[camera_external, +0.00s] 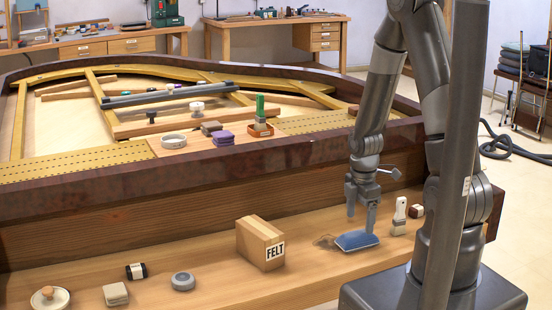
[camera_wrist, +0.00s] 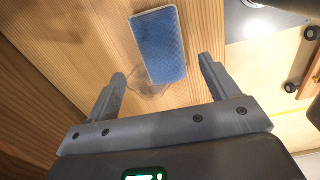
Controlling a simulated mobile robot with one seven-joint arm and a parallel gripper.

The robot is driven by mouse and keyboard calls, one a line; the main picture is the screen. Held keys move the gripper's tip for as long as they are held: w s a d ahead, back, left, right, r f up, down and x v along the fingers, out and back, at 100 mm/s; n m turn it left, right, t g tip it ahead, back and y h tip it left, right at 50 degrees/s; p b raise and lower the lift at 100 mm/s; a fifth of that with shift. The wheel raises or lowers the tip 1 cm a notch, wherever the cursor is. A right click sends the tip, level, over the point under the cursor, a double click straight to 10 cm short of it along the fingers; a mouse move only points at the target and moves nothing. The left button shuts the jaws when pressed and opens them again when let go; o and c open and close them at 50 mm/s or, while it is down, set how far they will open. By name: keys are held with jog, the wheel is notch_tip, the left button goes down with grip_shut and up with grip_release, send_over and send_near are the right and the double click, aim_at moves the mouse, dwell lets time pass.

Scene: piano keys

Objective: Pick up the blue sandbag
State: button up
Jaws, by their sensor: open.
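The blue sandbag (camera_external: 357,240) is a flat blue pad lying on the wooden ledge in front of the piano frame, right of the FELT box. It also shows in the wrist view (camera_wrist: 159,45), ahead of and between my fingers. My gripper (camera_external: 361,214) hangs over the sandbag, pointing down, with its fingers apart. In the wrist view my gripper (camera_wrist: 162,82) is open and empty, and the sandbag's near end reaches close to the space between the fingertips. The exact height gap is hard to tell.
A wooden FELT box (camera_external: 261,243) stands left of the sandbag. The piano's rim (camera_external: 200,164) rises behind.

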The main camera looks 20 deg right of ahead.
aim_at(358, 232)
jog(key=shift+s+a+f, duration=0.1)
jog(key=shift+a+f, duration=0.05)
jog(key=shift+f, duration=2.75)
jog(key=shift+c, duration=0.2)
jog(key=c, duration=1.3)
jog(key=shift+o, duration=0.2)
jog(key=shift+r, duration=0.1)
